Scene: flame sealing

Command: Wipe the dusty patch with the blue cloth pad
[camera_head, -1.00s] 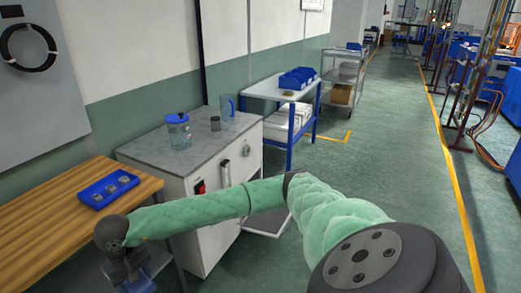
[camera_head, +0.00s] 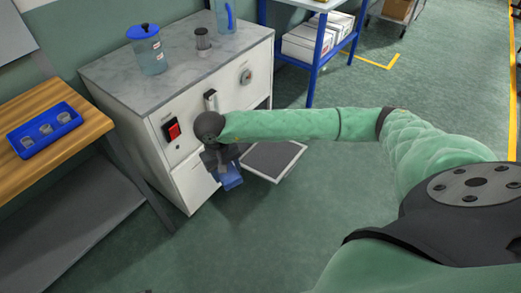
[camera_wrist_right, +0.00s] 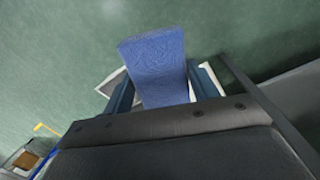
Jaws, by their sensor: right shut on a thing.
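The blue cloth pad (camera_wrist_right: 155,62) is a thick, textured block between the two fingers of my right gripper (camera_wrist_right: 162,88) in the right wrist view. In the head view, my right gripper (camera_head: 222,160) points down in front of the white cabinet (camera_head: 153,133), with the blue pad (camera_head: 230,178) below it. A low open flap with a dark grey panel (camera_head: 272,158) sticks out from the cabinet just right of the pad; I cannot tell whether they touch. I cannot make out a dusty patch. My left gripper is not in view.
On the cabinet's grey top stand a blue-lidded jar (camera_head: 150,52), a small dark-topped container (camera_head: 202,38) and a clear blue-handled jug (camera_head: 222,16). A red switch (camera_head: 172,129) is on its front. A blue tray (camera_head: 45,130) lies on the wooden table (camera_head: 85,115). The floor ahead is clear.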

